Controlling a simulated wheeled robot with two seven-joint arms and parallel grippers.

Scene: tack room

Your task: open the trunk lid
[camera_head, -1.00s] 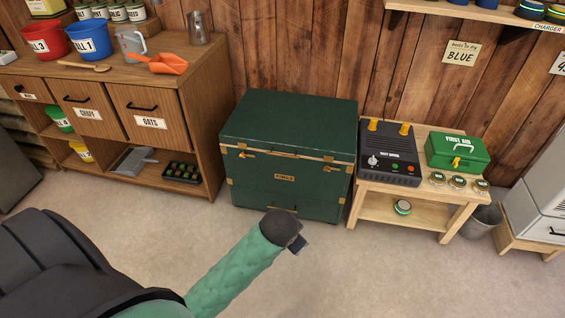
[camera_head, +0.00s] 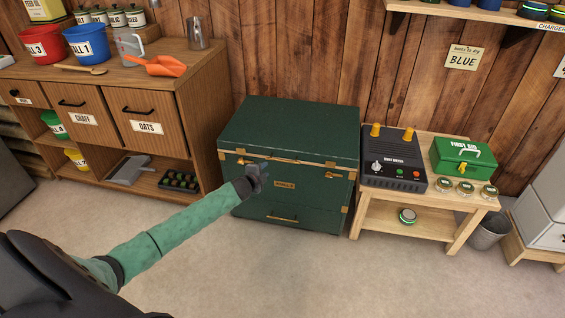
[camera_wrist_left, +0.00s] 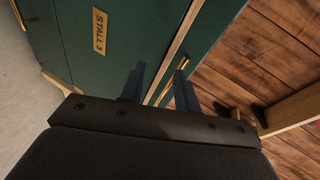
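The dark green trunk (camera_head: 290,205) with brass trim stands on the floor against the plank wall. Its lid (camera_head: 290,125) is shut. A brass label (camera_head: 285,184) and a drawer pull (camera_head: 282,218) show on its front. My left gripper (camera_head: 257,172) is at the upper left of the front, just below the lid edge. In the left wrist view its two fingers (camera_wrist_left: 159,88) are apart, with nothing seen between them but the trunk front, near the brass lid strip and a small brass fitting (camera_wrist_left: 183,63). Whether they touch the trunk I cannot tell. My right gripper is out of view.
A wooden cabinet (camera_head: 195,110) with buckets and an orange scoop stands left of the trunk. A low wooden table (camera_head: 440,222) with a boot dryer (camera_head: 394,160) and a green first aid box (camera_head: 463,158) stands close on the right. The floor in front is clear.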

